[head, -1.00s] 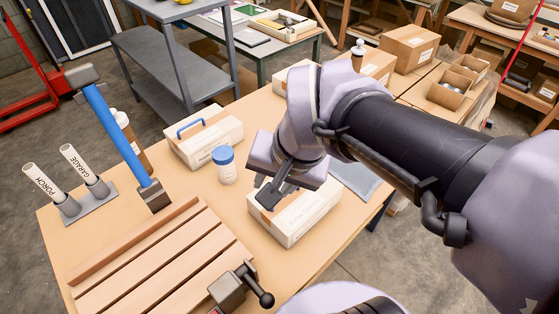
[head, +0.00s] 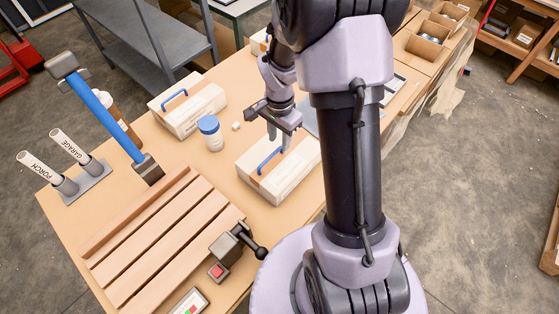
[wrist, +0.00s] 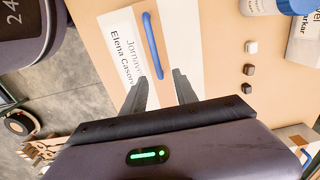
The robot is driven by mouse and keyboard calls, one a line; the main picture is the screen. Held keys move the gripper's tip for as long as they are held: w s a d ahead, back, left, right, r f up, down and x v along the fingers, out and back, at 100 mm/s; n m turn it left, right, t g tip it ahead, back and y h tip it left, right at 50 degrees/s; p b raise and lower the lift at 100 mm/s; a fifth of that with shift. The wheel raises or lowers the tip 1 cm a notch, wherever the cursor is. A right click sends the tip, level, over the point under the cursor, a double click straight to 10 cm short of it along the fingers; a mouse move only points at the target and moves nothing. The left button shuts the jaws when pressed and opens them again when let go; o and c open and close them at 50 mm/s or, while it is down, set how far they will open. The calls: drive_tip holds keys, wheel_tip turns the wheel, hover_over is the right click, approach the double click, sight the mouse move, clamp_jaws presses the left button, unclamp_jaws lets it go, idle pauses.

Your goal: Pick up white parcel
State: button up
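The other white parcel (head: 196,113) lies farther back and left. My gripper (head: 279,143) points down just above the far side of the nearer parcel. In the wrist view my gripper (wrist: 162,78) is open and empty, its two fingers apart. The blue handle (wrist: 152,45) of a white parcel (wrist: 122,42) with a printed name label shows just beyond the fingertips, roughly in line with the gap.
A blue-capped jar (head: 211,133) stands between the parcels. Small cubes (wrist: 249,70) lie near the parcel.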

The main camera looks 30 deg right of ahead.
sight(280, 148)
drive_tip(key=f+b, duration=0.1)
drive_tip(key=f, duration=0.4)
drive_tip(key=shift+d+f, duration=0.15)
drive_tip(key=shift+d, duration=0.05)
clamp_jaws()
idle(1.1)
